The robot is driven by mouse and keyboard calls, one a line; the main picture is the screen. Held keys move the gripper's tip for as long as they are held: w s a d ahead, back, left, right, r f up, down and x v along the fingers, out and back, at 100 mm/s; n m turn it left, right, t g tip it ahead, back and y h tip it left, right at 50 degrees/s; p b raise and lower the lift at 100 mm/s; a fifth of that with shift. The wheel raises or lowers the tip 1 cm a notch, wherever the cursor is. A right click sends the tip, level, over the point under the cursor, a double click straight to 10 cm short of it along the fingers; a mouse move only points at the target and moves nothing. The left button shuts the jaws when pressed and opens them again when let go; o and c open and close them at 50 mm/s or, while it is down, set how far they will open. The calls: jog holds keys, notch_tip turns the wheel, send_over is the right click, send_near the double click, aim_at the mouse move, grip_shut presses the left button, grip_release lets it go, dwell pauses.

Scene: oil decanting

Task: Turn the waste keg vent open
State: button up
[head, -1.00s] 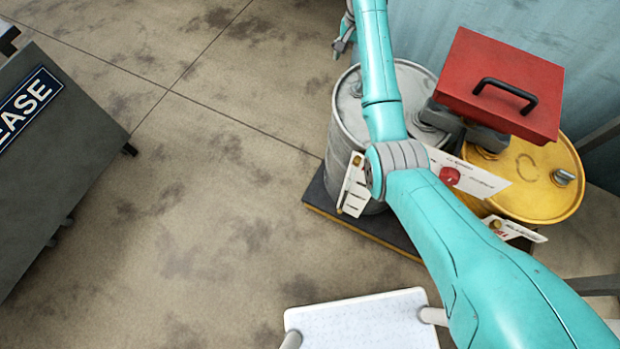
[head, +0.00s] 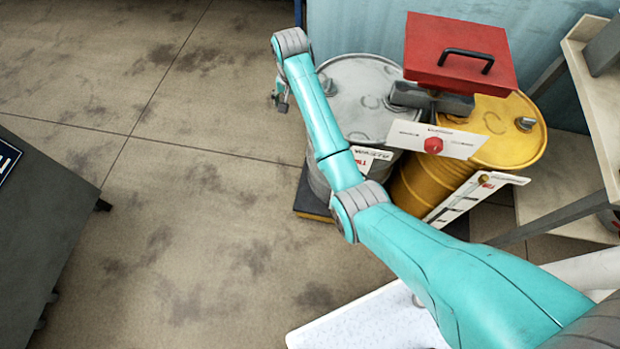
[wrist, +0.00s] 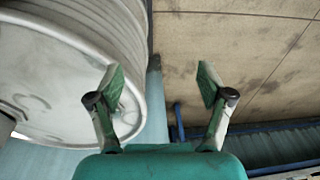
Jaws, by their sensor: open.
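A grey drum (head: 362,72) stands in the head view with a small grey fitting (head: 328,87) on its lid near the left rim. A yellow drum (head: 425,178) stands to its right with a grey cap (head: 526,124) on its lid. My gripper (head: 282,98) hangs just left of the grey drum, apart from the fitting. In the wrist view my gripper (wrist: 160,85) is open and empty, with the grey drum (wrist: 85,60) at the left.
A red box (head: 460,55) with a black handle sits above the drums. A white plate with a red knob (head: 433,145) is in front of it. Shelving (head: 590,90) stands at the right, a dark cabinet (head: 45,220) at the left. The floor between is clear.

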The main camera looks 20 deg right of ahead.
jog(key=s+a+f+n+t, duration=0.1)
jog(key=s+f+t, duration=0.3)
jog(key=s+f, duration=1.2)
jog(key=shift+s+f+n+t, duration=0.3)
jog(key=shift+s+n, duration=0.3)
jog(key=shift+s, duration=0.35)
jog(key=s+r+n+t, duration=0.1)
jog(key=s+r+t, duration=0.1)
jog(key=s, duration=0.9)
jog(key=s+r+n+t, duration=0.1)
jog(key=s+r+t, duration=0.15)
jog(key=s, duration=0.85)
jog(key=s+r+n+t, duration=0.1)
jog(key=s+r+t, duration=0.1)
jog(key=s+r, duration=0.6)
jog(key=s+a+r+n+t, duration=0.1)
jog(key=s+r, duration=0.6)
jog(key=r, duration=0.7)
jog(key=shift+s+r+t, duration=0.2)
jog(key=shift+s+t, duration=0.15)
jog(key=shift+t, duration=0.4)
